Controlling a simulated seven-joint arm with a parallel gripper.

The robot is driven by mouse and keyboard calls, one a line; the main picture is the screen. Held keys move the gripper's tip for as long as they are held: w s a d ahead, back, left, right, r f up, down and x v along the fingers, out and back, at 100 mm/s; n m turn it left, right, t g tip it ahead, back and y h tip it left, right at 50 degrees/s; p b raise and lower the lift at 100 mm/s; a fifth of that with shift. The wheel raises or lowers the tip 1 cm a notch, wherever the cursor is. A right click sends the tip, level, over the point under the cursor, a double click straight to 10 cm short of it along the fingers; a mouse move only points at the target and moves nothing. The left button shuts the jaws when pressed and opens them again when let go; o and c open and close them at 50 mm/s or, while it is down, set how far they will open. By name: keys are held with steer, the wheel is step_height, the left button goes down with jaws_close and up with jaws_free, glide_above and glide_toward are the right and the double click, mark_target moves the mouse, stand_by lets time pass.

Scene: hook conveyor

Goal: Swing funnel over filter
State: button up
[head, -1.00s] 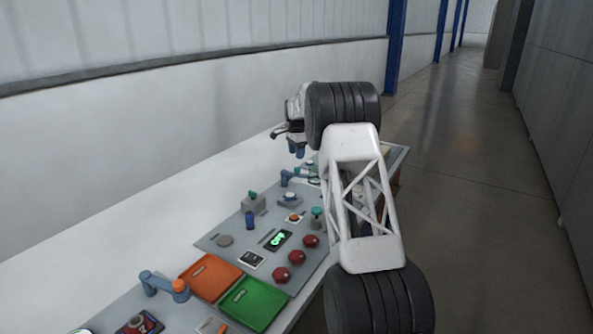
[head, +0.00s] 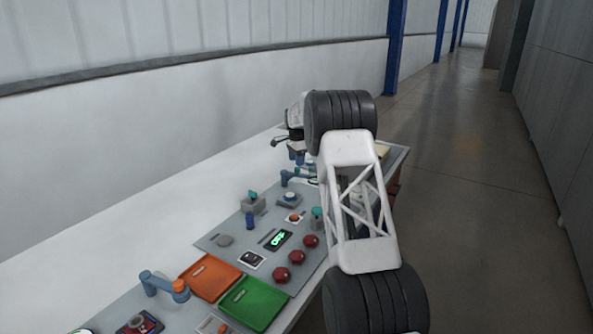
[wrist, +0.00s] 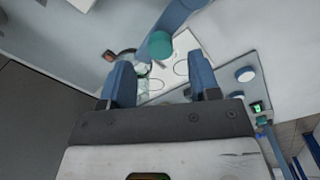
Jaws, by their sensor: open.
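My gripper (wrist: 162,76) is open, its two blue fingers spread apart in the wrist view. A blue swing arm (wrist: 176,14) with a teal end (wrist: 160,45) shows just beyond and between the fingertips, and nothing is visibly gripped. A clear, rounded piece (wrist: 143,70), possibly the funnel, lies partly behind the left finger. I cannot pick out the filter for certain. In the head view the blue swing arm (head: 288,176) stands on the far part of the bench, below my gripper (head: 298,158), which my arm partly hides.
Nearer on the grey panel are red knobs (head: 281,274), a green-lit display (head: 278,240), an orange tray (head: 206,278) and a green tray (head: 258,303). Another blue arm with an orange end (head: 180,291) stands at the near left. A white wall runs behind the bench.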

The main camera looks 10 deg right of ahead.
mark_target(297, 169)
steer(key=shift+f, duration=2.55)
jaws_close()
